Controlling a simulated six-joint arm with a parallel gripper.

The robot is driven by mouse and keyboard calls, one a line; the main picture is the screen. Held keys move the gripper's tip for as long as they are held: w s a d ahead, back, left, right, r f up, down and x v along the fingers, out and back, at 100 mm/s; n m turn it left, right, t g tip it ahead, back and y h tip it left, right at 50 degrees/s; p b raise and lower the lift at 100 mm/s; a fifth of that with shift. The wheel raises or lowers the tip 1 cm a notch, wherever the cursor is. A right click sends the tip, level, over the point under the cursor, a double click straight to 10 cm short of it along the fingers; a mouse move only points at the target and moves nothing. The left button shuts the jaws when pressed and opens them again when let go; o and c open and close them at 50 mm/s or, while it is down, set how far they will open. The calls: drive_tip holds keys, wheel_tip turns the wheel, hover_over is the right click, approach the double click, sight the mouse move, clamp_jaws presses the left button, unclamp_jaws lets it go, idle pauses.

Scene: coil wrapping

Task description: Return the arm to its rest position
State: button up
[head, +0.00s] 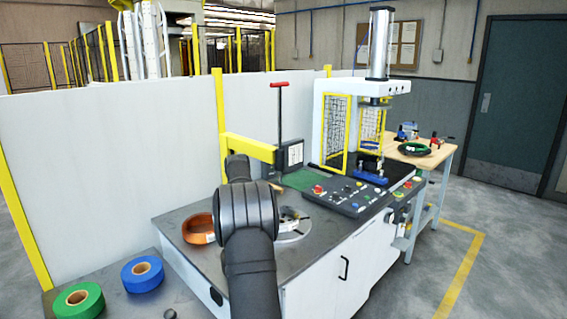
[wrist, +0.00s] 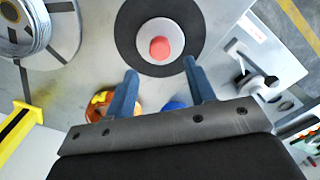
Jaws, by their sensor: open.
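My black arm (head: 247,215) rises over the grey workbench in the head view and hides my gripper there. In the wrist view my gripper (wrist: 160,68) has two blue fingers spread apart with nothing between them. Below it shows a black ring with a pale disc and a red centre (wrist: 160,47). An orange coil (head: 198,229) lies on the bench, left of my arm. A round metal plate (head: 296,232) shows partly behind my arm. A silvery coil (wrist: 25,30) on a round base shows at the wrist view's upper left.
A blue tape roll (head: 127,277) and a green tape roll (head: 62,302) lie at the front left. A yellow post (head: 219,110) with a side bar stands behind my arm. A control panel (head: 345,197) and a press (head: 379,45) stand to the right. White panels (head: 110,150) line the back.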

wheel_tip(320, 180, up, 6)
wheel_tip(320, 180, down, 12)
drive_tip(key=shift+f, duration=0.15)
drive_tip(key=shift+r, duration=0.35)
drive_tip(key=r, duration=0.2)
drive_tip(key=d+r, duration=0.1)
drive_tip(key=r, duration=0.1)
drive_tip(key=shift+s+r, duration=0.15)
drive_tip(key=shift+r, duration=0.1)
drive_tip(key=s+d+r, duration=0.4)
drive_tip(key=d+r, duration=0.2)
drive_tip(key=d, duration=0.4)
drive_tip(key=s+a+f, duration=0.1)
drive_tip(key=a+f, duration=0.1)
drive_tip(key=a, duration=0.2)
drive_tip(key=a+f, duration=0.3)
drive_tip(key=a, duration=0.2)
drive_tip(key=s+a+f, duration=0.1)
drive_tip(key=a+f, duration=0.1)
drive_tip(key=a, duration=0.2)
drive_tip(key=shift+s+a+f, duration=0.3)
drive_tip(key=shift+a+f, duration=0.1)
drive_tip(key=s+a+f, duration=0.3)
drive_tip(key=a+f, duration=0.3)
drive_tip(key=a, duration=0.1)
drive_tip(key=s+a+f, duration=0.4)
drive_tip(key=a+f, duration=0.2)
drive_tip(key=a, duration=0.1)
drive_tip(key=shift+f, duration=0.2)
